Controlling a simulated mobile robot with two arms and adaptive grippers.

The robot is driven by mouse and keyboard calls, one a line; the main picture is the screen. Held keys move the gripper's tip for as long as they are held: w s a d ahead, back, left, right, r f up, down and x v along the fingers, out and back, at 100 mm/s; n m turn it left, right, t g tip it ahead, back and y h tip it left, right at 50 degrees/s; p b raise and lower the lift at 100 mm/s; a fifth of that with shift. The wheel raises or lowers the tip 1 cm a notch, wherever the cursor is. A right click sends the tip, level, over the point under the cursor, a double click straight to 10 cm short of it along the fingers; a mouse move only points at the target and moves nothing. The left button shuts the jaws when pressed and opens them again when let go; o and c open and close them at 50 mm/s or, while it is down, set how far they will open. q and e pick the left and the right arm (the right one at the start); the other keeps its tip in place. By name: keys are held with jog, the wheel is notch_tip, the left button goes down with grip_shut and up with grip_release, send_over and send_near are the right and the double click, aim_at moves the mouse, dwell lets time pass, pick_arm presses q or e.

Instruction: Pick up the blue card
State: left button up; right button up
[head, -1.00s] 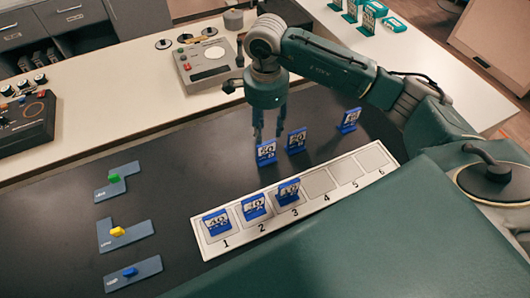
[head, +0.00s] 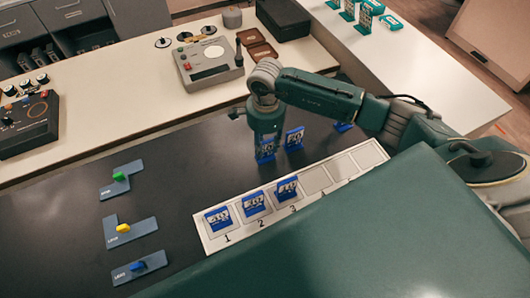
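Several blue cards with white, numbered faces stand on the dark table. My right gripper (head: 266,147) points down over the nearest standing card (head: 266,154), with its fingers either side of it. I cannot tell whether the fingers touch the card. Another blue card (head: 294,138) stands just right of the gripper, and one more (head: 343,127) is partly hidden by my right arm. Three blue cards, one (head: 218,220), another (head: 254,204) and a third (head: 287,188), stand in slots 1, 2 and 3 of the white numbered rack (head: 312,181). My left gripper is out of view.
Grey plates with a green piece (head: 119,176), a yellow piece (head: 123,228) and a blue piece (head: 138,266) lie on the left of the table. A control box (head: 209,63) and brown trays (head: 262,52) are on the white counter behind. The dark tabletop's middle is clear.

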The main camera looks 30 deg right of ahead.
grip_shut()
jog(key=shift+r, duration=0.15)
